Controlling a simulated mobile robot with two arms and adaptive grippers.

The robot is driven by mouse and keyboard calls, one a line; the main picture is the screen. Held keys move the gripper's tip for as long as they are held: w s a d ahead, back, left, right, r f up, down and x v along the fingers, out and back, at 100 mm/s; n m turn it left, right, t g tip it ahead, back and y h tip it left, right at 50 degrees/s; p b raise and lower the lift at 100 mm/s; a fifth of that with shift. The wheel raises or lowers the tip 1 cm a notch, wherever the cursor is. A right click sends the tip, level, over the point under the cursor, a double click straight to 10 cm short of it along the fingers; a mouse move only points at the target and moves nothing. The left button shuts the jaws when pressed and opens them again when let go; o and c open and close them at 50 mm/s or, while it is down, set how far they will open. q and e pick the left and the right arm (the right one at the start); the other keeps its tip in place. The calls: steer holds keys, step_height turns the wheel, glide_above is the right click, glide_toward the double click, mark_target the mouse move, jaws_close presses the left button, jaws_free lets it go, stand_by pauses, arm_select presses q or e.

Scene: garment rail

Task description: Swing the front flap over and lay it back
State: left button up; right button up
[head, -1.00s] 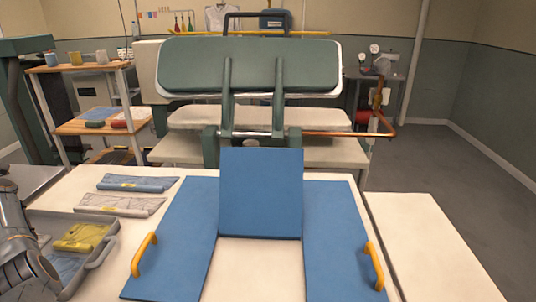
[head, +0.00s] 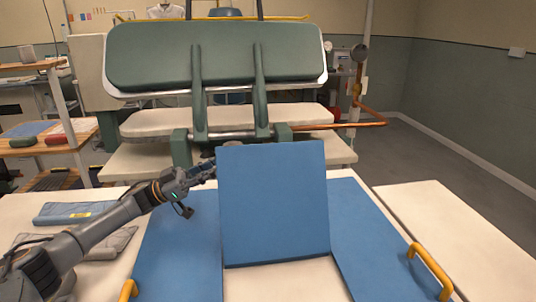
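The blue folding board has a left panel (head: 180,245), a right panel (head: 375,235) and a square middle flap (head: 272,205). The side panels lie on the white table, each with a yellow handle. The middle flap rises above their far ends and looks tilted up; its exact angle is hard to tell. My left gripper (head: 208,168) is at the flap's upper left edge, above the left panel. Its fingertips meet or pass behind that edge, so contact and finger opening are unclear. My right gripper is out of view.
Grey folded garments (head: 75,212) lie on the table at the left, partly behind my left arm. A green-padded press (head: 215,55) stands behind the board, with a copper pipe (head: 350,125) at its right. A bare pale tabletop (head: 455,225) is on the right.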

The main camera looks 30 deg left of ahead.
mark_target(268, 150)
arm_select(q)
steer(key=p+x, duration=0.1)
steer(key=x, duration=0.3)
steer(key=p+x, duration=0.1)
steer(key=x, duration=0.4)
steer(key=d+f+p+x, duration=0.1)
steer(key=x, duration=0.3)
steer(key=shift+s+d+r, duration=0.1)
steer(key=shift+s+d, duration=0.05)
steer(key=shift+d, duration=0.3)
jaws_close()
steer(key=shift+r, duration=0.1)
